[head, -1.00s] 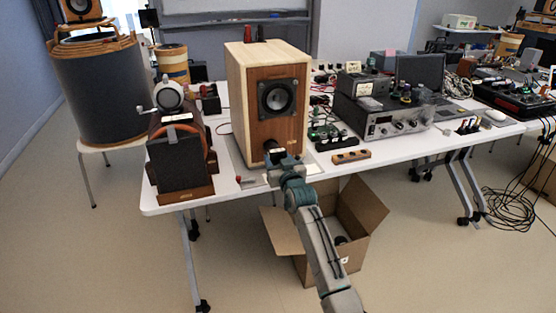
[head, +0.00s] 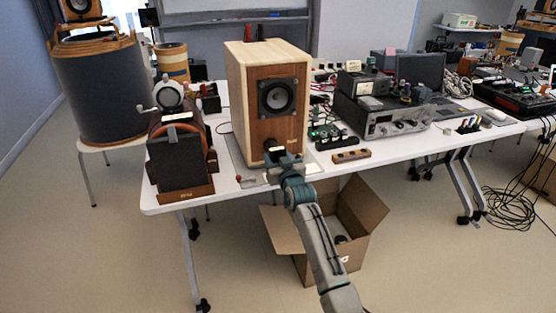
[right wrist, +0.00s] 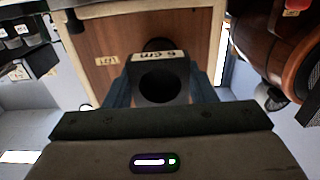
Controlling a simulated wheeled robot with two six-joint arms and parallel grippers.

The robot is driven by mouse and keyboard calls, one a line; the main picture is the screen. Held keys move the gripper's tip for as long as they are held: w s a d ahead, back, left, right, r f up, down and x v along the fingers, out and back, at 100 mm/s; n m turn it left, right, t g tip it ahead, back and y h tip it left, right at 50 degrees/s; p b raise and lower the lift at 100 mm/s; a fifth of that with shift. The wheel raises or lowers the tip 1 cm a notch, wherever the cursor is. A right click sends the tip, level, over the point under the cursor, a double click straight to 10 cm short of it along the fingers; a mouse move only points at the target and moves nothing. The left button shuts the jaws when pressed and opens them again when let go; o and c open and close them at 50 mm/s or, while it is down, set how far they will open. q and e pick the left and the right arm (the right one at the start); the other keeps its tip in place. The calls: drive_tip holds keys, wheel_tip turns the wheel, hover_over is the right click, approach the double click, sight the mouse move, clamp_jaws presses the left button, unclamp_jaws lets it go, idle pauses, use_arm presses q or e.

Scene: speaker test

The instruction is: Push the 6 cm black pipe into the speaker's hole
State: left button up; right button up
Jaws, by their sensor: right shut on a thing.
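The wooden speaker (head: 237,100) stands upright on the table, its brown front facing me, with a round driver (head: 277,97) in the upper part. My right gripper (head: 282,157) is at the lower part of that front. It is shut on the black pipe (head: 270,146), which shows only in part in the head view. In the right wrist view the pipe (right wrist: 160,84), labelled "6 cm", sits between the fingers in front of the speaker front (right wrist: 110,35). A dark round area behind it is partly covered, so I cannot tell how far the pipe is in. My left gripper is not in view.
A small wooden block (head: 351,156) lies right of the speaker. A stand with a dark front panel (head: 181,160) is at its left. Electronics (head: 385,118) fill the table's right. An open cardboard box (head: 350,210) stands on the floor under the table's front edge.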

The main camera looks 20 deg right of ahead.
drive_tip(key=shift+w+b, duration=0.65)
drive_tip(key=shift+w, duration=0.6)
idle(0.5)
drive_tip(key=shift+w+b, duration=0.5)
drive_tip(key=shift+w, duration=0.55)
idle(0.7)
idle(0.4)
drive_tip(key=o, duration=1.2)
